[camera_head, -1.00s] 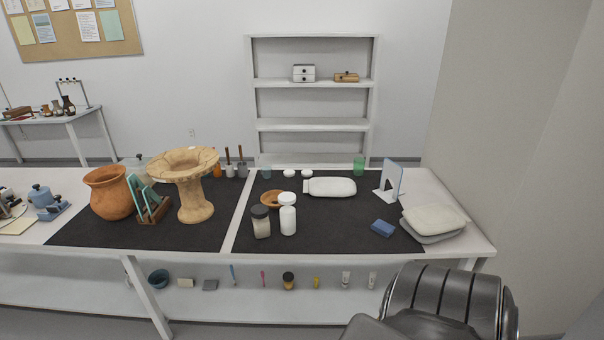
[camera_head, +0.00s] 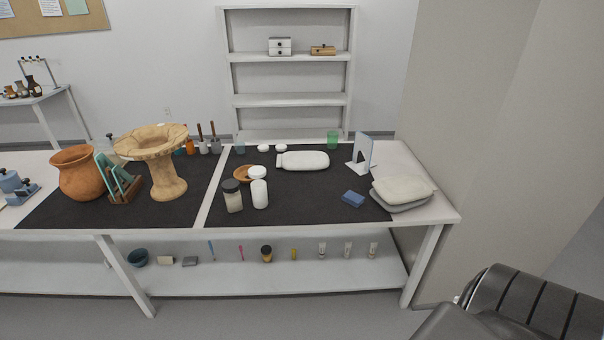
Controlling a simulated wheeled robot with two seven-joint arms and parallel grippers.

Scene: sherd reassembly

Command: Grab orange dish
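A small orange-brown dish (camera_head: 242,174) sits on the black mat near the middle of the table. Its front and right side are partly hidden behind a dark-lidded jar (camera_head: 232,197) and a white bottle (camera_head: 259,192). Neither gripper shows. Only a dark part of my own body is visible at the lower right, well away from the dish.
The white table (camera_head: 437,209) also holds a terracotta pot (camera_head: 78,174), a tall tan pedestal vessel (camera_head: 165,172), a white cushion-like bottle (camera_head: 304,161), a blue block (camera_head: 353,199) and stacked pads (camera_head: 402,192).

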